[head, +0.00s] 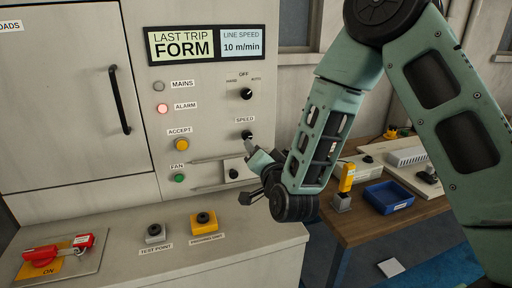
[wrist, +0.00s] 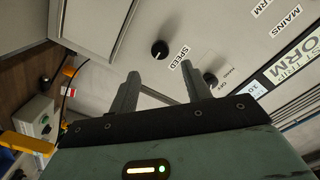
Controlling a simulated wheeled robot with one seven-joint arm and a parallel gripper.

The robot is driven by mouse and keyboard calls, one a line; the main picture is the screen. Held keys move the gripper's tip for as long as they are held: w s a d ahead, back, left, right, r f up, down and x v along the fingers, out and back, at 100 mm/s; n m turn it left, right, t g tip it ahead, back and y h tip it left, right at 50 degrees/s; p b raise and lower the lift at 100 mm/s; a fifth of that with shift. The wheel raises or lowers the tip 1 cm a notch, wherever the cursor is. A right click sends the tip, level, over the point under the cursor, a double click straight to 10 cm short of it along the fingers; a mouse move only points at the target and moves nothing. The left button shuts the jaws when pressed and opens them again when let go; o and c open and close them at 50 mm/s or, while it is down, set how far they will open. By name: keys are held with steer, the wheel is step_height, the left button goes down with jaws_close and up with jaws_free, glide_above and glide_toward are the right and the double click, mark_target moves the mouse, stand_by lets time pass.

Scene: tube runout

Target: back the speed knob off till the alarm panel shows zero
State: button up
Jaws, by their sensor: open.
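The black speed knob (head: 247,135) sits under its SPEED label on the panel; it also shows in the wrist view (wrist: 159,49). My gripper (wrist: 160,68) is open and empty. In the wrist view the knob lies just beyond the gap between its fingertips, and no contact shows. In the head view my gripper (head: 252,152) is close to the knob at its lower side, and its fingertips are hard to make out. The display reads LAST TRIP FORM (head: 182,45) and LINE SPEED 10 m/min (head: 242,43). The ALARM lamp (head: 162,108) glows red.
The HAND/OFF/AUTO selector (head: 247,94) is above the speed knob; in the wrist view it (wrist: 210,78) is beside the right finger. The yellow ACCEPT button (head: 181,145) and green FAN button (head: 179,178) are to the left. A table with a blue tray (head: 388,196) stands right.

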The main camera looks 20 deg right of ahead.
mark_target(248, 137)
steer(key=w+p, duration=0.3)
steer(key=w, duration=0.5)
steer(key=shift+r, duration=0.15)
steer(key=shift+b, duration=0.35)
steer(key=c, duration=0.8)
steer(key=shift+o, duration=0.2)
